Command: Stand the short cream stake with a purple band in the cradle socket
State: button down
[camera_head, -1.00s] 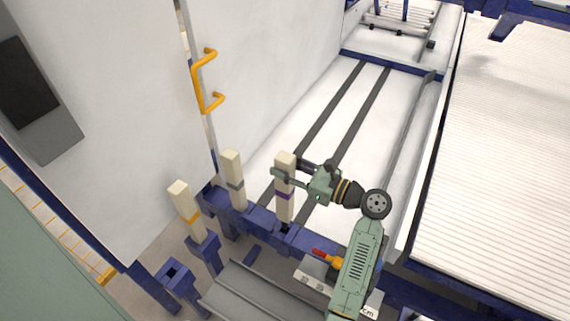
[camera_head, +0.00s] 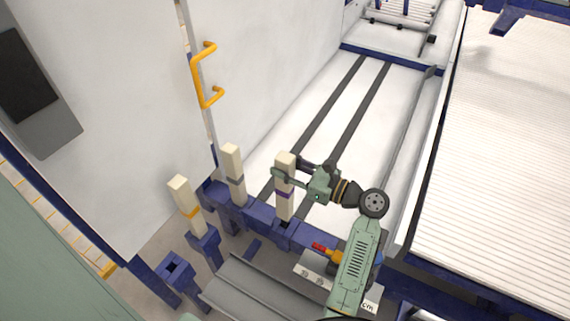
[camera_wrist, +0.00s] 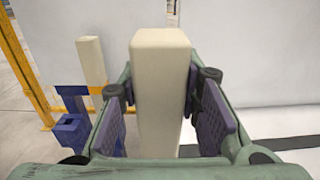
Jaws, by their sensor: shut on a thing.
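The short cream stake with a purple band (camera_head: 284,180) stands upright, held in my gripper (camera_head: 292,172). In the wrist view the stake (camera_wrist: 160,95) fills the middle, between the purple pads of my gripper (camera_wrist: 160,112). The gripper is shut on the stake's upper part, above the band. The stake's lower end is over a socket in the blue cradle beam (camera_head: 258,214). I cannot tell whether the end is inside the socket or just above it. The band is hidden in the wrist view.
An empty blue socket (camera_head: 172,268) is at the lower left. A grey channel (camera_head: 258,290) and a red-tipped yellow part (camera_head: 327,250) lie nearby.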

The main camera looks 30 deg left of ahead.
jog(key=shift+f, duration=0.15)
dwell(0.4)
jog(key=shift+f+b, duration=0.3)
jog(key=shift+f, duration=0.85)
notch_tip(320, 180, down, 2)
jog(key=shift+f, duration=0.2)
dwell(0.4)
jog(key=c, duration=1.1)
grip_release()
jog(key=d, duration=1.2)
jog(key=shift+w, duration=0.35)
